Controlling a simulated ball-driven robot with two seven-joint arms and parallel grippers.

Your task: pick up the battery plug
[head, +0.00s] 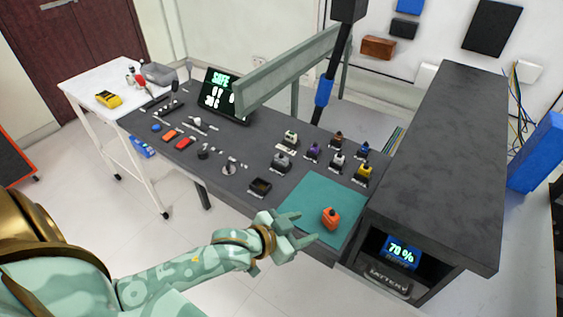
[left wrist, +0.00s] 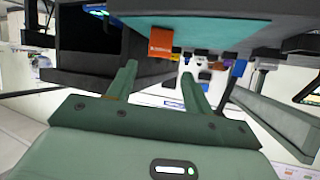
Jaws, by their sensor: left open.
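The orange plug, which looks like the battery plug (head: 331,218), stands on the teal mat (head: 318,193) at the bench's near right corner. It also shows in the left wrist view (left wrist: 160,42), which appears upside down, just beyond the fingertips. My left gripper (head: 304,227) is open and empty, to the left of the orange plug and apart from it. Its two fingers (left wrist: 160,85) point toward the plug in the left wrist view. My right gripper is not in view.
Several small coloured connectors, such as a yellow one (head: 364,173), stand behind the mat. A dark box (head: 260,187) sits left of it. A tall dark cabinet (head: 440,150) with a 70 % display (head: 401,252) bounds the right side. The floor in front is clear.

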